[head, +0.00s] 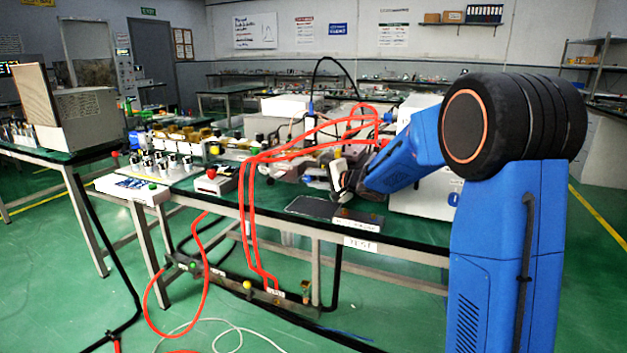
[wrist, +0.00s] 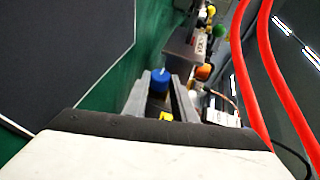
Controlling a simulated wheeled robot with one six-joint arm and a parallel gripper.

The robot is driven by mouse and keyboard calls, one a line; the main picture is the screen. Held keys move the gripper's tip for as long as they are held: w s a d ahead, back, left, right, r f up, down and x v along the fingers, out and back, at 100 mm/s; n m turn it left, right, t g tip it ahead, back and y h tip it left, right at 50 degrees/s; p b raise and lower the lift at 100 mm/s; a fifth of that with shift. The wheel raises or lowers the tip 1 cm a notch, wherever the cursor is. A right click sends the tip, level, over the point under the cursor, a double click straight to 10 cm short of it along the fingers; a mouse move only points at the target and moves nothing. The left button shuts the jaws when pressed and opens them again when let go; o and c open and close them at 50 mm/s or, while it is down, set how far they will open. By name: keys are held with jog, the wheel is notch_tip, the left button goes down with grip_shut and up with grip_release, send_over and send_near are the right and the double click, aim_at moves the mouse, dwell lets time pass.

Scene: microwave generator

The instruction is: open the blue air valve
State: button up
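The blue air valve (wrist: 160,78) shows in the wrist view as a small blue round knob with a pale pin on top. It sits just past or between the fingertips of my gripper (wrist: 161,86); I cannot tell whether they touch it. The two grey fingers stand apart, with a gap between them. In the head view, my gripper (head: 340,180) is low over the bench, left of the white cabinet. I cannot make out the blue valve there.
Red hoses (wrist: 258,80) run close to the right of my gripper, and also over the bench (head: 270,155). An orange knob (wrist: 203,72) lies right of the blue valve. A dark flat panel (head: 310,208) lies at the bench's front edge.

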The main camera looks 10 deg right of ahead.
jog(key=shift+a+r+g+h, duration=0.1)
jog(key=shift+g+h, duration=0.4)
dwell(0.3)
jog(key=o, duration=1)
jog(key=shift+o, duration=0.2)
jog(key=shift+s+r, duration=0.1)
jog(key=v, duration=1.7)
